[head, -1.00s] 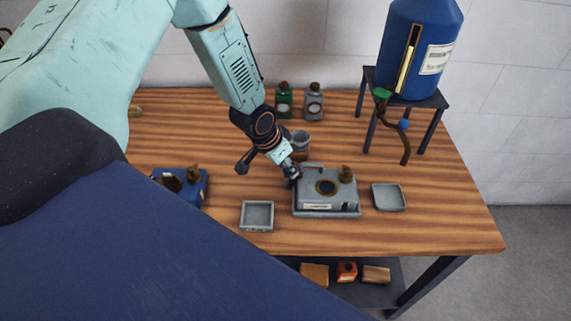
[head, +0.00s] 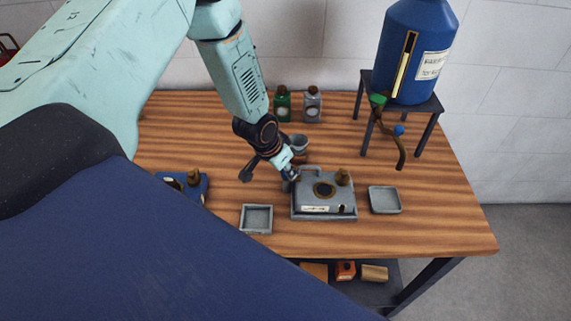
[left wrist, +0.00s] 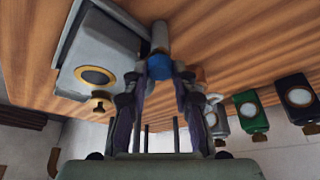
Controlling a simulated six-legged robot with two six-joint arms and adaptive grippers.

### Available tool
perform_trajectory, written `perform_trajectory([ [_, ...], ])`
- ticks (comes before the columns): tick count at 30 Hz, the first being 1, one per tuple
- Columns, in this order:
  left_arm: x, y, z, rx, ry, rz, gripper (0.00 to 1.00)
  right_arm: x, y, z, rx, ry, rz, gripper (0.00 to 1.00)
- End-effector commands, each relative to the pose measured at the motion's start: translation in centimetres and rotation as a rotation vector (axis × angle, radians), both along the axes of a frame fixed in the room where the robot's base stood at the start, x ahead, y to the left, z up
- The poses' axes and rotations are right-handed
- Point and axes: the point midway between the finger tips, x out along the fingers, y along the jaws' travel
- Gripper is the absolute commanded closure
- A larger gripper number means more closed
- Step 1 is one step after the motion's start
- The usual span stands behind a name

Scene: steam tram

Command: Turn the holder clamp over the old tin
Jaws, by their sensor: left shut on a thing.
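A grey box-shaped tin (head: 340,208) with a dark round ring on top and a brass cap (head: 343,177) sits in a shallow grey holder (head: 325,217) on the wooden bench. It also shows in the left wrist view (left wrist: 110,48). My left gripper (head: 290,180) is at the tin's back left corner. In the left wrist view its fingers (left wrist: 160,78) are closed around a blue knob (left wrist: 160,67), with a grey cylindrical post (left wrist: 159,35) just beyond; these seem to be the clamp. The fingers hide the clamp in the head view. My right gripper is out of view.
A grey cup (head: 299,143) stands close behind my gripper. Green (head: 283,105) and grey (head: 312,105) bottles stand at the back. Shallow trays lie left (head: 256,219) and right (head: 385,200) of the holder. A blue tank (head: 415,50) stands on a stool; a blue tin (head: 190,185) is at left.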

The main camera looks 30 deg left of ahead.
Motion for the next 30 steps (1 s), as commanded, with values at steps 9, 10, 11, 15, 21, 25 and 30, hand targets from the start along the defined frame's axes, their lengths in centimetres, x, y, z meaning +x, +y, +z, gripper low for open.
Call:
perform_trajectory([
  [9,-0.02,0.04,-0.09,0.0,0.001,0.004,0.72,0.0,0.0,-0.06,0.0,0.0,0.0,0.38],
  [10,-0.02,0.04,-0.09,0.0,0.001,0.004,0.7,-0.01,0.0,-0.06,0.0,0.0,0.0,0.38],
  [11,-0.02,0.04,-0.09,0.0,0.001,0.004,0.67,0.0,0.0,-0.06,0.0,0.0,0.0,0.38],
  [15,0.01,0.03,-0.08,0.0,0.0,0.003,0.55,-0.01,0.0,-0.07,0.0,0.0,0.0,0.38],
  [21,0.03,0.02,-0.06,0.0,-0.001,0.002,0.51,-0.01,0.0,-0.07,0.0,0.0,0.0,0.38],
  [25,0.04,0.03,-0.03,0.0,-0.001,0.002,0.51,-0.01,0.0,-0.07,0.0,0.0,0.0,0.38],
  [30,-0.15,0.14,0.79,0.0,-0.004,0.004,0.51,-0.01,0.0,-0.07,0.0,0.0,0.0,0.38],
])
